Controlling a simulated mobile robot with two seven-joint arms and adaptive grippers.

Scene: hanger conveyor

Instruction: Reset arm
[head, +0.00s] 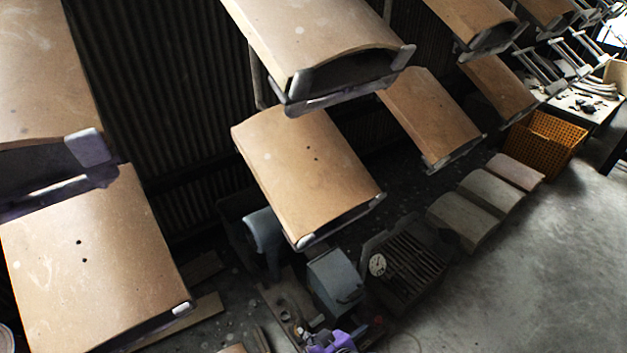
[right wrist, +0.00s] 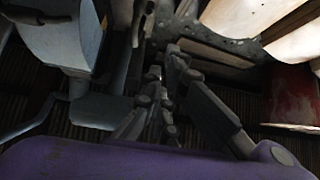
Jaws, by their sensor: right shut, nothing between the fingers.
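In the right wrist view my right gripper (right wrist: 155,105) shows dark fingers beyond its purple housing. It is shut with nothing between the fingers. In the head view a purple part of my arm shows at the bottom edge, beside the blue-grey machine (head: 335,280). My left gripper is not in either view. Tan curved panels hang on the conveyor; one (head: 305,170) is in the middle of the head view and another (head: 90,260) is at the lower left.
A dark slatted crate (head: 410,265) stands right of the machine. Curved pieces (head: 465,220) lie on the floor behind it, and an orange basket (head: 545,145) stands further back. The concrete floor (head: 520,270) at the lower right is clear. The right wrist view shows a red container (right wrist: 292,95) at its right.

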